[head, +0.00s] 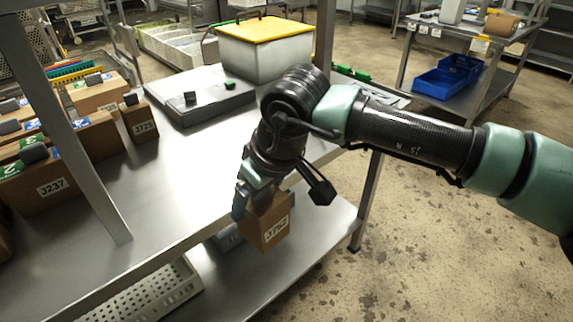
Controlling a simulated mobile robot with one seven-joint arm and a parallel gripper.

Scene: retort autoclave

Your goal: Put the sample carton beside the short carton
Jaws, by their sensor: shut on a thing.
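My gripper (256,196) is shut on a small brown carton (270,226) with a white label, which I take to be the sample carton. The carton hangs slightly tilted in front of the steel table's near edge, and the gripper hides its top. A small upright carton (140,122) with a white label and a dark piece on top stands on the table at the left. Larger brown cartons stand beside it, one labelled J237 (52,188) and another behind (98,94). I cannot tell for sure which is the short carton.
The steel table (165,195) is bare between the cartons and my gripper. A slanted steel post (75,130) rises at the left. A grey flat case (200,100) and a yellow-lidded box (264,50) are at the back. A lower shelf (300,255) lies below.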

